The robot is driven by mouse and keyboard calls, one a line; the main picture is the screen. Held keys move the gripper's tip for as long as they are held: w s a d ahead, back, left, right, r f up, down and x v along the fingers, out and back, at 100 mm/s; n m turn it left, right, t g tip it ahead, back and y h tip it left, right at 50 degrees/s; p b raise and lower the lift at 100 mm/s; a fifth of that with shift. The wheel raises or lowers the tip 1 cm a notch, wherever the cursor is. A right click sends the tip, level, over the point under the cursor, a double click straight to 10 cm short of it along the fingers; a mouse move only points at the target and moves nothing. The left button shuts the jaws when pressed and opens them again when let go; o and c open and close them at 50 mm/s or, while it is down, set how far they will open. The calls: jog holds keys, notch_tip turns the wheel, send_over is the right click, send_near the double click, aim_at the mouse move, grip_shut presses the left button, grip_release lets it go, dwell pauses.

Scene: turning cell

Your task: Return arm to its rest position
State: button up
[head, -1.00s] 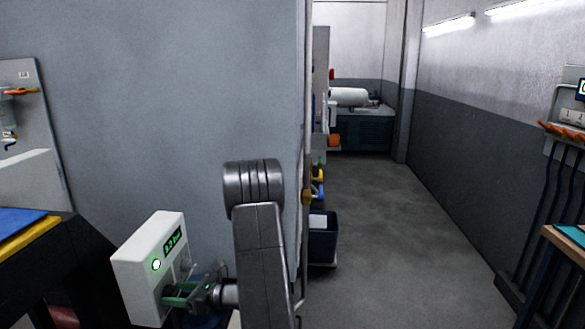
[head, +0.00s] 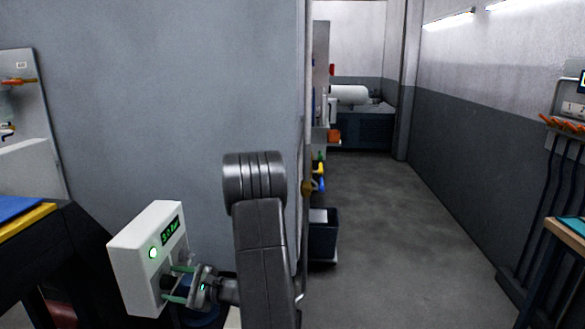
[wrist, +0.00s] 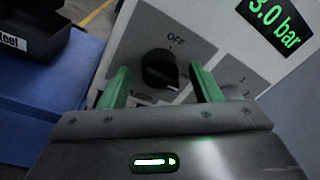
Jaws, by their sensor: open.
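A white control box (head: 137,262) with a green light and a green display stands at lower left in the head view. In the wrist view its display (wrist: 274,22) reads 3.0 bar. Its black knob (wrist: 160,69) sits below an OFF mark, with its pale pointer line turned towards the lower right, away from OFF. My gripper (head: 177,283) is open in front of the box's face. In the wrist view its green fingers (wrist: 160,82) stand on either side of the knob, with visible gaps to it. Whether the fingertips still overlap the knob in depth is unclear.
A dark bench with a blue and yellow top (head: 28,218) is left of the box. A grey wall panel (head: 160,90) stands behind my arm. An open grey floor (head: 390,230) runs back to the right. A wooden-edged table (head: 568,235) is at the right edge.

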jog(key=shift+n, duration=1.9)
jog(key=shift+s, duration=0.1)
